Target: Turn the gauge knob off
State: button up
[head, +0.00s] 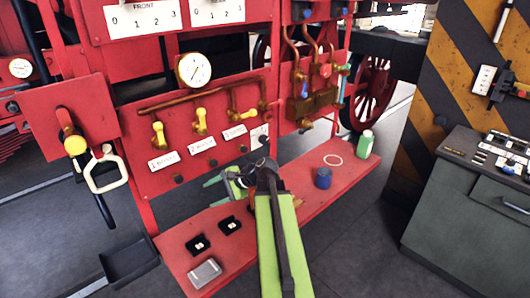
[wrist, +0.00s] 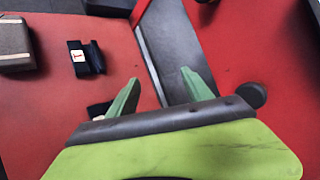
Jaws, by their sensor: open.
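A round white gauge (head: 194,69) with a dark needle sits on the upright red panel (head: 150,185) in the head view. Below it are yellow-handled valves (head: 200,121) on a copper pipe, with white labels (head: 203,145) and small dark knobs (head: 211,163) under them. The label text is too small to tell surely which knob is the gauge knob. A dark round knob (wrist: 252,94) shows on red metal at the right in the wrist view. My gripper (head: 226,184) has green fingers, open and empty, in front of the panel's lower edge; its fingers (wrist: 163,84) touch nothing visible.
A red shelf (head: 312,205) below the panel holds small black boxes (head: 198,245), a grey box (head: 205,273), a blue pot (head: 323,177) and a green bottle (head: 365,144). A handled lever (head: 74,144) projects at left. A grey cabinet (head: 462,215) stands at right.

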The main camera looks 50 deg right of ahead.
aim_at(266, 141)
jog(key=s+d+r+m+t+b, duration=0.1)
jog(key=d+m, duration=0.1)
jog(key=d, duration=0.3)
jog(key=s+d+r+m+t+h, duration=0.1)
jog(key=s+d+m+t, duration=0.1)
jog(key=d, duration=0.4)
jog(key=s+d+r+m+t+h+b, duration=0.1)
jog(key=s+d+m+t, duration=0.1)
jog(key=d+m, duration=0.2)
jog(key=shift+s+d+r+b, duration=0.1)
jog(key=shift+s+d+b, duration=0.1)
jog(key=shift+d, duration=0.25)
jog(key=shift+s+d+b, duration=0.1)
jog(key=shift+d+b, duration=0.05)
jog(key=shift+d, duration=0.3)
jog(key=s+d+r+m+t+h+b, duration=0.2)
jog(key=s+d+r+m+t+h, duration=0.25)
jog(key=s+d+m, duration=0.55)
jog(key=w+n, duration=0.1)
jog(key=w, duration=0.5)
jog(key=w+d+n, duration=0.1)
jog(key=w, duration=0.5)
jog(key=w+d, duration=0.1)
jog(key=w, duration=0.5)
jog(key=shift+w+d+r+n+g, duration=0.2)
jog(key=shift+w+d+n+g, duration=0.05)
jog(key=shift+w+n, duration=0.15)
jog(key=shift+c, duration=0.3)
